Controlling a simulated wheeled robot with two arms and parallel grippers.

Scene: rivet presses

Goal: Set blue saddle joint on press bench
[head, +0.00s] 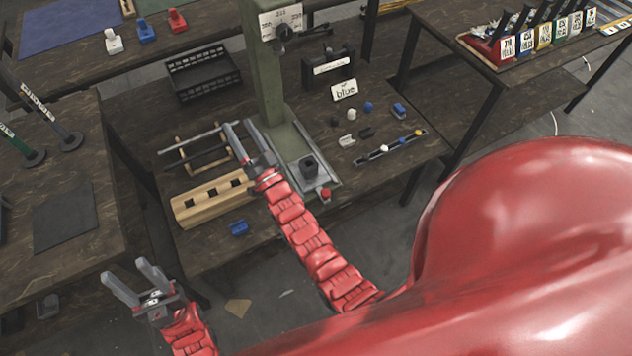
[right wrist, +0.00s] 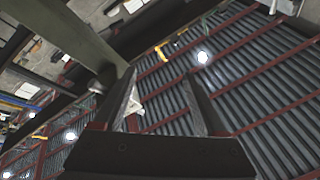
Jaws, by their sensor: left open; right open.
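A small blue piece (head: 239,228) lies on the press bench (head: 215,255) near its front edge, beside a pale wooden block with square holes (head: 212,198). Another blue piece (head: 146,32) stands on the back left table, between a white and a red one. I cannot tell for sure which is the saddle joint. My left gripper (head: 126,270) is open and empty, low in front of the bench's left side. My right gripper (head: 240,124) is open and empty above the bench, just left of the green press column (head: 268,85); its fingers show in the right wrist view (right wrist: 165,95).
A black crate (head: 203,72) stands at the back of the bench. A rod rack (head: 195,150) lies left of the press. A "blue" sign (head: 344,90), several small parts and a strip (head: 390,147) are at right. The bench's front left strip is mostly clear.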

